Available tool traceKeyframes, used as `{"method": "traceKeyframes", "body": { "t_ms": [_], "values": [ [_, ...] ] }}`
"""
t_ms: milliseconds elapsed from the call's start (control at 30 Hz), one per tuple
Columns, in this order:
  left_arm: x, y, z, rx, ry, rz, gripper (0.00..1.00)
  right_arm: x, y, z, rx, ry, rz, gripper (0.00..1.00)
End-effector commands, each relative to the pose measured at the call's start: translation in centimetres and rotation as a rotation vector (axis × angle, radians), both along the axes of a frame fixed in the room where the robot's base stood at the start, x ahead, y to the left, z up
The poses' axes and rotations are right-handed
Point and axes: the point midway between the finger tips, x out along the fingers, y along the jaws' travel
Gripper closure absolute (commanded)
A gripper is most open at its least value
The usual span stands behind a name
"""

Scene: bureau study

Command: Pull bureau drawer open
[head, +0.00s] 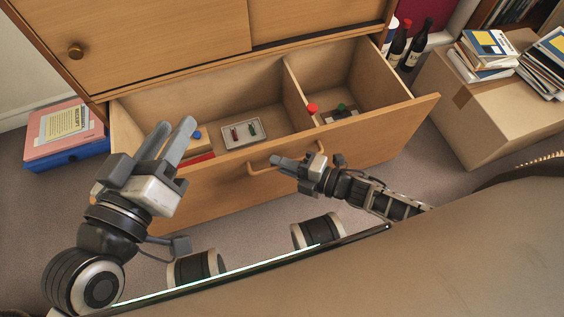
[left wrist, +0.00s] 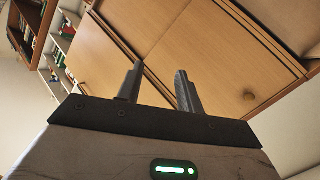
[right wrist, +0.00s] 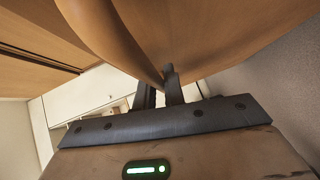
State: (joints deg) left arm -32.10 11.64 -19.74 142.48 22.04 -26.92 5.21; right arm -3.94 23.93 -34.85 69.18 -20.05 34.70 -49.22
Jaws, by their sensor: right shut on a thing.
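The bureau drawer (head: 375,135) stands pulled out well beyond the cabinet, with its inside and a divider showing. Its curved wooden handle (head: 252,171) is on the front panel. My right gripper (head: 276,160) is shut on the handle near its middle. In the right wrist view the handle (right wrist: 112,40) runs down to my right fingers (right wrist: 160,88), beside the drawer front (right wrist: 225,35). My left gripper (head: 174,126) is raised near the drawer's left end, its fingers apart and empty. The left wrist view shows these two fingers (left wrist: 158,85) apart before the cabinet doors.
A pink box on a blue one (head: 66,125) lies at left. Dark bottles (head: 408,48) and a cardboard box (head: 490,110) with books stand at right.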

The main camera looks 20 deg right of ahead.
Motion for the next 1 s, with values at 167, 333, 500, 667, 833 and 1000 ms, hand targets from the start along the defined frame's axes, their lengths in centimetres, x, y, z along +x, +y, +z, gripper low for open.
{"method": "traceKeyframes", "body": {
  "t_ms": [167, 333, 500, 667, 833, 1000],
  "values": [
    [0.0, 0.0, 0.0, 0.0, 0.0, 0.0, 0.64, 0.1, -0.2, 0.0, -0.002, 0.0, -0.004, 0.8],
    [0.0, 0.0, 0.0, 0.0, 0.0, 0.0, 0.64, 0.1, -0.1, 0.0, -0.002, 0.0, -0.003, 0.8],
    [0.0, 0.0, 0.2, 0.003, -0.001, 0.001, 0.64, -0.2, -0.4, 0.1, -0.002, 0.001, -0.002, 0.8],
    [0.1, 0.1, 0.7, 0.025, -0.006, 0.004, 0.64, -1.7, -2.0, 0.5, -0.003, 0.004, -0.001, 0.8],
    [0.2, 0.4, 0.7, 0.077, -0.005, 0.01, 0.64, -4.4, -5.0, 1.1, -0.004, 0.005, -0.003, 0.8],
    [0.0, 0.6, -0.3, 0.132, 0.019, 0.012, 0.64, -7.2, -8.0, 1.7, -0.004, 0.005, -0.003, 0.8]
  ]
}}
